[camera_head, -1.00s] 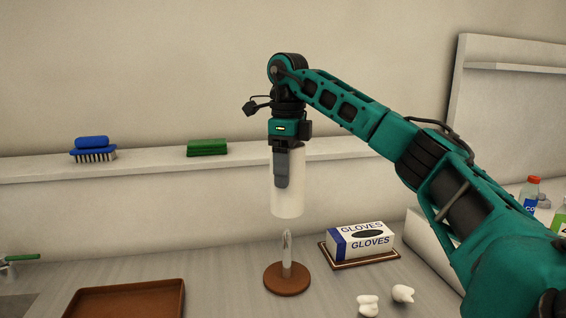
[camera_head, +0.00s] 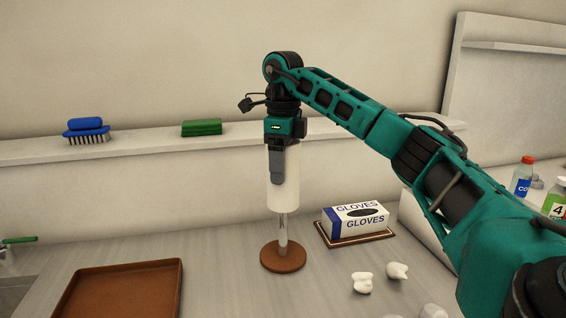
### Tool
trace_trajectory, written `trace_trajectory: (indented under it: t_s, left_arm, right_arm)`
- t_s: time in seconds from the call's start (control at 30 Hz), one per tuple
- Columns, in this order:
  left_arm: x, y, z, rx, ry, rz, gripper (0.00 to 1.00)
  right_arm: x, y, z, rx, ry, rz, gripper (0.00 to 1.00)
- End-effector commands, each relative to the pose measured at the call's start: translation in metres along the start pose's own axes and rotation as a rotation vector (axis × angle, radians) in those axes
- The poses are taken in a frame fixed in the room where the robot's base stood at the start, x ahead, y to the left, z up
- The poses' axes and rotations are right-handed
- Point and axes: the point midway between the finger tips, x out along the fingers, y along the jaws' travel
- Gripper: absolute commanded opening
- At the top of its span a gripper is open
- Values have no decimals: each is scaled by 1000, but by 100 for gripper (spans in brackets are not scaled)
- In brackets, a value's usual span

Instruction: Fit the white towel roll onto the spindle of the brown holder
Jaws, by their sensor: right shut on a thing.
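The white towel roll (camera_head: 288,190) hangs upright below my right gripper (camera_head: 277,170), which points straight down and is shut on the roll's upper part. The brown holder (camera_head: 283,258) stands on the counter, with a round base and a thin, clear upright spindle (camera_head: 283,230). The roll's lower end is in line with the spindle and hides the spindle's top. The roll is clear of the base, with a stretch of bare spindle between them. I cannot tell how far the spindle reaches inside the roll. My left gripper is not in view.
A glove box (camera_head: 357,217) on a brown mat stands just right of the holder. White lumpy pieces (camera_head: 362,282) lie in front of it. A brown tray (camera_head: 120,290) is at the front left. A wall shelf holds a blue brush (camera_head: 86,130) and a green block (camera_head: 201,127).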

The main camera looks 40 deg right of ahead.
Motion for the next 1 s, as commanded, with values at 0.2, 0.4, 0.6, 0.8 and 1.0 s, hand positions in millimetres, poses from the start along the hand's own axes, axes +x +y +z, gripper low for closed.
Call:
trace_trajectory:
  t_s: [0.2, 0.4, 0.6, 0.8, 1.0]
  left_arm:
    - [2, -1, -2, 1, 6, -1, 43]
    - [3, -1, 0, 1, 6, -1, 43]
    - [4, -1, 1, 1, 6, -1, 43]
    - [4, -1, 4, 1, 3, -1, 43]
    - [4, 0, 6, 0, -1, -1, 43]
  right_arm:
    - [5, 0, 0, 0, -1, 0, 35]
    - [9, 0, 0, 0, 0, 0, 35]
    - [13, 0, 0, 0, 0, 0, 35]
    - [18, 0, 0, 0, -1, 0, 35]
    - [22, 0, 0, 0, -1, 0, 35]
